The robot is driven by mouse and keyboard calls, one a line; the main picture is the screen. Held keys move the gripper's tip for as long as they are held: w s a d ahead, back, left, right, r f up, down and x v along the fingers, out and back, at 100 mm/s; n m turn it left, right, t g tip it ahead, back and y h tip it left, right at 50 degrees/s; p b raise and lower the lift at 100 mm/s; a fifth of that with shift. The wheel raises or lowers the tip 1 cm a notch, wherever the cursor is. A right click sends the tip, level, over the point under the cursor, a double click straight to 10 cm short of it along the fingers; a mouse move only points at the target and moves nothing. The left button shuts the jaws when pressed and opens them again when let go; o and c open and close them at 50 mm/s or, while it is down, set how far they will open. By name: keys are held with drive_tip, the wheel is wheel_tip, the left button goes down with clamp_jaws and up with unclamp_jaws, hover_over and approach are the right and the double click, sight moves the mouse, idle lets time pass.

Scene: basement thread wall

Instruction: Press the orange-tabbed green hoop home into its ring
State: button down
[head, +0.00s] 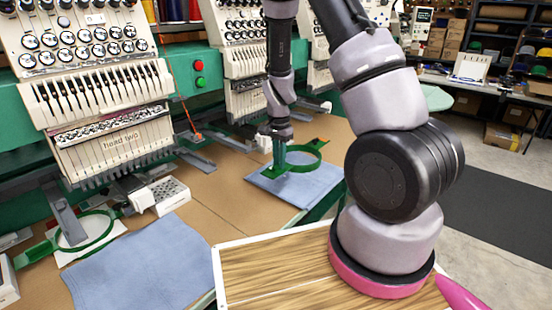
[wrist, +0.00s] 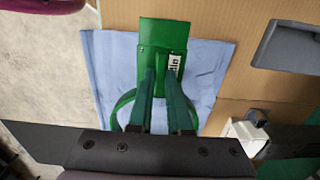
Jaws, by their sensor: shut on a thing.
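A green hoop (head: 318,156) with flat end brackets lies at the blue cloth (head: 318,186) on the tan table. In the wrist view its ring (wrist: 121,107) curves out on both sides of my fingers, and a green end plate (wrist: 160,35) with a white label lies beyond the tips. Whether inner hoop and outer ring are flush cannot be told.
A second green hoop (head: 104,227) sits under the embroidery head marked "head two" (head: 110,140) at left. Another blue cloth (head: 140,262) lies in front. Machine arms border the table's back; bare tan table lies between the cloths.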

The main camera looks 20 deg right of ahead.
hover_over(279, 188)
drive_tip(key=shift+f, duration=3.85)
idle(0.6)
drive_tip(key=c, duration=0.8)
unclamp_jaws()
drive_tip(key=shift+o, duration=0.2)
